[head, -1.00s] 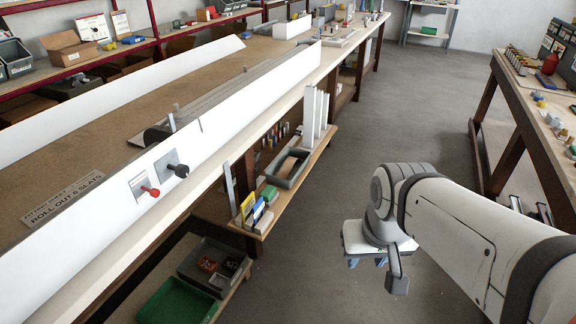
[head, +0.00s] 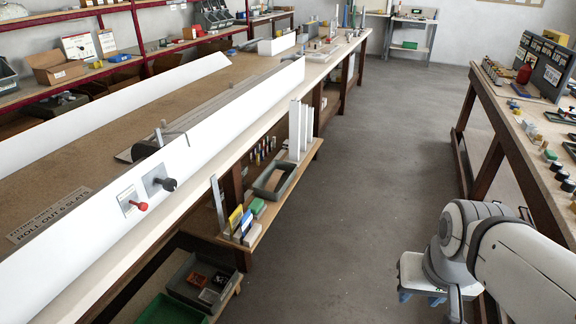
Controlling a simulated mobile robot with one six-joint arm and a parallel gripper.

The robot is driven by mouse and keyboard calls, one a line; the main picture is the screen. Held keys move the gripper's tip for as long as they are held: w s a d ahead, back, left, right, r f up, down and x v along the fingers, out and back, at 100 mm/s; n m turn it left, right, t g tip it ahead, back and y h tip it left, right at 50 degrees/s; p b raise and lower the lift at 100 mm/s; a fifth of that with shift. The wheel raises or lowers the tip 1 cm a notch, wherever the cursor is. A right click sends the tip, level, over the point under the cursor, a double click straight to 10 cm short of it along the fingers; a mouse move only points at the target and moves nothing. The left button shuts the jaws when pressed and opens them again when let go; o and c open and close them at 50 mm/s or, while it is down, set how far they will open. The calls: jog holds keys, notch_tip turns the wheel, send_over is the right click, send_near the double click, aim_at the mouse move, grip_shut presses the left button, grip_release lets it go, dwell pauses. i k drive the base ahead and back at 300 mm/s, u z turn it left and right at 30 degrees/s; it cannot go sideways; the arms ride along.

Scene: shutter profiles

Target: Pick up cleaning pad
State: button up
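I cannot pick out the cleaning pad for certain. A small green block (head: 258,207) on the low side shelf could be it, beside a yellow item (head: 235,218), a blue item (head: 246,223) and a pale block (head: 252,235). My gripper (head: 421,299) is at the lower right, pointing down above the floor. Its two blue fingertips look apart with nothing between them. It is well to the right of the shelf and touches nothing that I can see.
The side shelf (head: 225,241) juts from the long bench, with a grey tray (head: 275,180) and white upright profiles (head: 299,130). Below are a dark bin (head: 203,283) and a green bin (head: 170,309). A second bench (head: 540,135) stands right. The aisle floor (head: 355,190) between is clear.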

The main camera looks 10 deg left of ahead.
aim_at(257, 207)
jog(key=u, duration=0.35)
jog(key=i, duration=1.5)
jog(key=u, duration=0.7)
jog(key=i, duration=0.45)
jog(key=u, duration=0.35)
jog(key=k, duration=0.75)
jog(key=u, duration=0.15)
jog(key=i, duration=0.8)
jog(key=z, duration=0.1)
